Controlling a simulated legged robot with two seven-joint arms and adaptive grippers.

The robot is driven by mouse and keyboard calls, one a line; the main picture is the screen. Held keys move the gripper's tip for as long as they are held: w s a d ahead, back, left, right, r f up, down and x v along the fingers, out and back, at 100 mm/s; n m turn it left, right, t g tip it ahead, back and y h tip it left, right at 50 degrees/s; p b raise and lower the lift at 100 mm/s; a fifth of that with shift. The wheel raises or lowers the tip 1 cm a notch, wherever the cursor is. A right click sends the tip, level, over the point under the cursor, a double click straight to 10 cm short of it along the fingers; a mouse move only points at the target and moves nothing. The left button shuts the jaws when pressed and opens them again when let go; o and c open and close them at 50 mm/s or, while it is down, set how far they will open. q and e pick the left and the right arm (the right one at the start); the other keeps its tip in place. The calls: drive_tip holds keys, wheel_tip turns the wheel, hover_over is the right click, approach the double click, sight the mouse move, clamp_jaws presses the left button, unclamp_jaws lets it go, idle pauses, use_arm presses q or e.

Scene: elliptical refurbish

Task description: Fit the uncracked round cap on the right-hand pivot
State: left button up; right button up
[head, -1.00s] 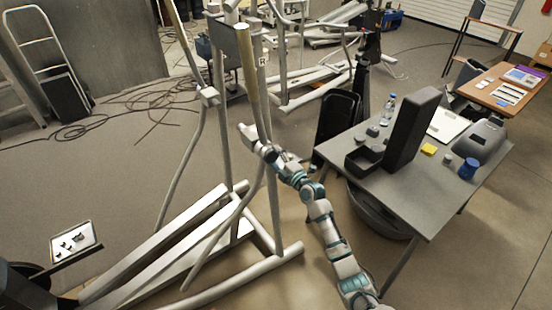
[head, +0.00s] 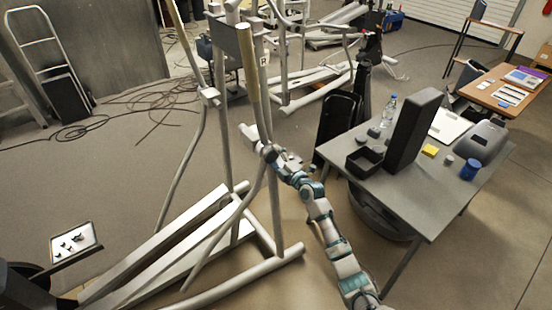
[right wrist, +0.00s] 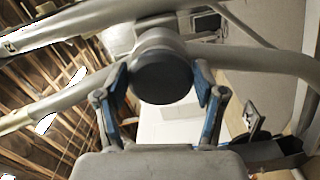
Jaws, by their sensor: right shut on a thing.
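In the right wrist view a dark round cap (right wrist: 162,78) sits between the two blue-padded fingers of my right gripper (right wrist: 161,88), which is shut on it. The cap's dark face shows no crack from here. Right behind it is a grey rounded pivot end (right wrist: 158,40) on the machine's tubes; I cannot tell whether the cap is seated on it. In the head view my right gripper (head: 249,133) is at the right-hand upright of the elliptical machine (head: 272,205), and the cap is too small to make out. My left gripper is not in view.
A grey table (head: 430,205) at right holds a tall dark box (head: 411,130), an open dark box (head: 364,161), a bottle (head: 390,108), a yellow block (head: 429,150) and a blue cup (head: 469,169). A white tray (head: 88,234) with small parts is at lower left.

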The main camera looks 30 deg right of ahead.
drive_tip(key=o, duration=1.6)
drive_tip(key=shift+o, duration=0.2)
drive_tip(key=s, duration=0.7)
drive_tip(key=shift+s+d+f, duration=0.15)
drive_tip(key=shift+s+d, duration=0.15)
drive_tip(key=shift+s, duration=0.1)
